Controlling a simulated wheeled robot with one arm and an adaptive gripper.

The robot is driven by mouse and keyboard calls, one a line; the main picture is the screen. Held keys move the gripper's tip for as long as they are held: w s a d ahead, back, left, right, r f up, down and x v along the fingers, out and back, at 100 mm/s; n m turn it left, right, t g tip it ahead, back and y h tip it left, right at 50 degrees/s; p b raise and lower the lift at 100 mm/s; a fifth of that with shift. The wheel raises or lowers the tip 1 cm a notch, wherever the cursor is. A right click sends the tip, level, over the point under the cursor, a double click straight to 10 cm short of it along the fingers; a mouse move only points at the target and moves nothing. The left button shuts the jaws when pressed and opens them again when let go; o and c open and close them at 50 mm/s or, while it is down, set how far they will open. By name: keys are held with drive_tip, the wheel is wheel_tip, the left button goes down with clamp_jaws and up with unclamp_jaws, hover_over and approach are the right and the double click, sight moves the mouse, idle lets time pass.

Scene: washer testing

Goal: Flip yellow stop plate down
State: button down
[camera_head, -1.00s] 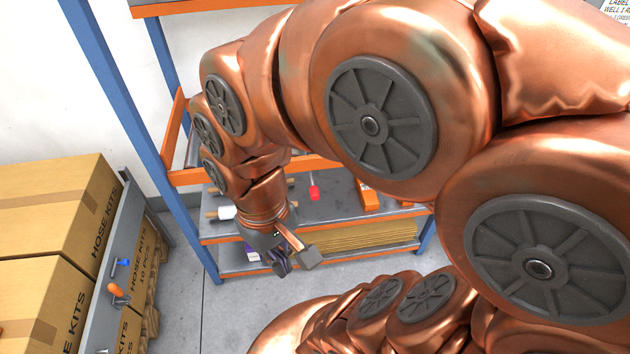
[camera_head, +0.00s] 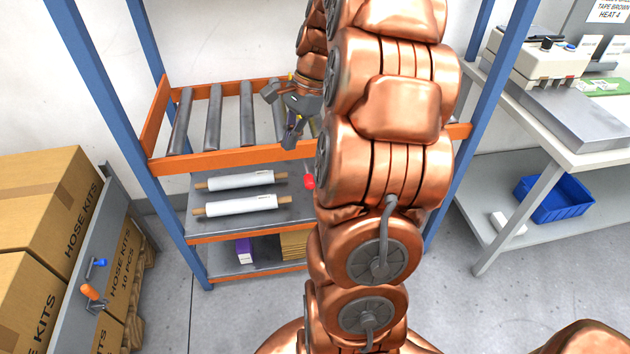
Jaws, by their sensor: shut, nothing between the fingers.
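My gripper (camera_head: 290,112) is shut and empty. It is over the right part of the roller shelf, above the orange front rail (camera_head: 232,159), with its grey fingers towards the rollers. I cannot clearly make out the yellow stop plate; my gripper and arm cover the right part of the roller shelf. Small yellowish specks show beside the gripper, too small to identify.
Grey rollers (camera_head: 213,118) fill the rack's upper shelf. White rolls (camera_head: 238,204) lie on the shelf below. Blue rack posts (camera_head: 105,110) stand on both sides. Boxes (camera_head: 40,200) stand left. A bench (camera_head: 560,130) with a blue bin (camera_head: 553,199) stands right.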

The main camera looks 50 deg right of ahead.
sight(311, 179)
drive_tip(key=s+d+f+m+t+b, duration=0.1)
drive_tip(key=d+f+m, duration=0.2)
drive_tip(key=d, duration=0.4)
drive_tip(key=s+d+f+m+t+b, duration=0.1)
drive_tip(key=d+f+m+b, duration=0.1)
drive_tip(key=d, duration=0.6)
drive_tip(key=shift+f+m, duration=0.7)
drive_tip(key=shift+m, duration=0.1)
drive_tip(key=x, duration=1.4)
drive_tip(key=shift+a+p, duration=0.1)
drive_tip(key=shift+p, duration=0.2)
wheel_tip(311, 179, down, 6)
drive_tip(key=shift+p, duration=0.3)
drive_tip(key=shift+f, duration=0.1)
drive_tip(key=p+v, duration=0.1)
drive_tip(key=v, duration=1.3)
drive_tip(key=shift+r+p, duration=0.2)
drive_tip(key=shift+p, duration=0.1)
